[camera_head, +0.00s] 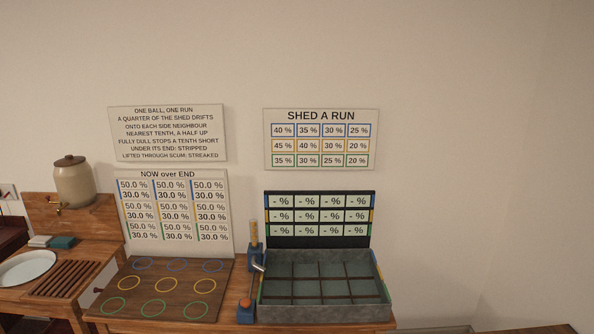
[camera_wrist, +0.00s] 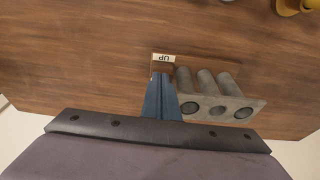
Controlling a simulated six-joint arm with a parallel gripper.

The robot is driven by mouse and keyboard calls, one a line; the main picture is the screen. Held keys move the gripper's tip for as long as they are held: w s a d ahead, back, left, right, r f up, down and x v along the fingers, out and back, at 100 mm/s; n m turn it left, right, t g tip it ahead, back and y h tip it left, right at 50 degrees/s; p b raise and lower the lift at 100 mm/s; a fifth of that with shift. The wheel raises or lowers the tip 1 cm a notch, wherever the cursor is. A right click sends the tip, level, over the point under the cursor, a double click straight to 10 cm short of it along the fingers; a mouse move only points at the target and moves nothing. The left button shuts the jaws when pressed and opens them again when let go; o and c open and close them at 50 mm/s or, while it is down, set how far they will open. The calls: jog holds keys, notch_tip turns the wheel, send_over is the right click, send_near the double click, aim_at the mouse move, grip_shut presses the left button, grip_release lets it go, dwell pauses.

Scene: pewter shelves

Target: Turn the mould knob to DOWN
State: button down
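In the wrist view my gripper (camera_wrist: 162,76) shows as blue fingers close together at the middle of a dark bar. Their tips are just below a small white label reading UP (camera_wrist: 163,58), upside down in this view. A grey mould block (camera_wrist: 222,108) with several round holes and cylinders lies right beside the fingers, to their right. I cannot make out the mould knob; the fingers may hide it, and I cannot tell whether anything is between the tips. My gripper and the mould are not seen in the head view.
The wrist view shows a bare brown wooden top (camera_wrist: 80,75) and a yellow object (camera_wrist: 289,7) at the top right. In the head view, a grey tray (camera_head: 322,312), a board with coloured rings (camera_head: 165,294) and a blue stand (camera_head: 246,314) with an orange ball are on the bench.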

jog(key=shift+a, duration=0.15)
jog(key=d+p+v, duration=0.1)
jog(key=p+v, duration=0.2)
jog(key=v, duration=0.2)
jog(key=shift+r+p, duration=0.4)
jog(key=shift+r, duration=0.15)
dwell(0.4)
jog(key=shift+a, duration=0.1)
jog(key=shift+w+d+r+p, duration=0.25)
jog(key=shift+w+r+p, duration=0.15)
jog(key=shift+w+p, duration=0.1)
jog(key=a+b+x, duration=0.1)
jog(key=b+x, duration=0.3)
jog(key=x, duration=0.2)
jog(key=shift+a+f+b, duration=0.2)
jog(key=shift+f+b, duration=0.15)
jog(key=shift+f, duration=0.15)
